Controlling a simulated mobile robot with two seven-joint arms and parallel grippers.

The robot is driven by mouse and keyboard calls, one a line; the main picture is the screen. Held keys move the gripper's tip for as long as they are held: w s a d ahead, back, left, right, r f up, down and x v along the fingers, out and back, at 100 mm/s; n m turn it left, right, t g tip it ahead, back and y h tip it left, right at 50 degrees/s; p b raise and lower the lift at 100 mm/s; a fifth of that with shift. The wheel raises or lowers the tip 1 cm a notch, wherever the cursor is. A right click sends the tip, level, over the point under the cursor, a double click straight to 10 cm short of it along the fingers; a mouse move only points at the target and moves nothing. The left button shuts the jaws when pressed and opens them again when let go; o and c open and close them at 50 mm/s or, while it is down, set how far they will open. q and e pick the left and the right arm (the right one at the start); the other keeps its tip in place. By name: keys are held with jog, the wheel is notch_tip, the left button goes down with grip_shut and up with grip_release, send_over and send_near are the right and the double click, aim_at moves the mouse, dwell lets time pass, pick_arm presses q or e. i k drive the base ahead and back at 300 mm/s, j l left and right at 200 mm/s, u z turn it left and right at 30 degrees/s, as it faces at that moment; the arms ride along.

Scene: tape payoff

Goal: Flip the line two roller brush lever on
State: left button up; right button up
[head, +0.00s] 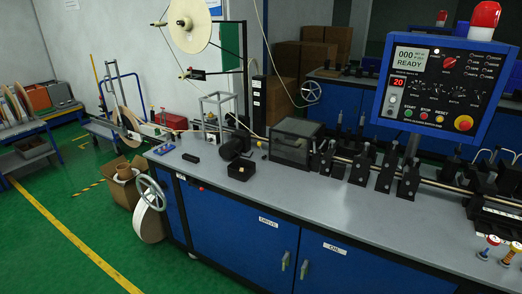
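No lever that I can read as the line two roller brush lever shows in the head view. A control panel (440,85) on a post shows "000 READY", a red "20" display, several knobs and a red emergency button. Neither of my grippers is in view.
A long blue bench (330,195) with a grey top carries a dark clear-lidded box (296,142) and black roller stands (360,163). A handwheel (150,192) and a cardboard box (122,182) stand at its left end. Green floor (60,230) is open at left.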

aim_at(259, 144)
jog(key=z, duration=0.3)
jog(key=i+j+z, duration=0.1)
jog(key=z, duration=0.25)
jog(key=j+z, duration=0.35)
jog(key=i+j+z, duration=0.1)
jog(key=j+z, duration=0.45)
jog(key=j, duration=1.15)
jog(key=i, duration=0.05)
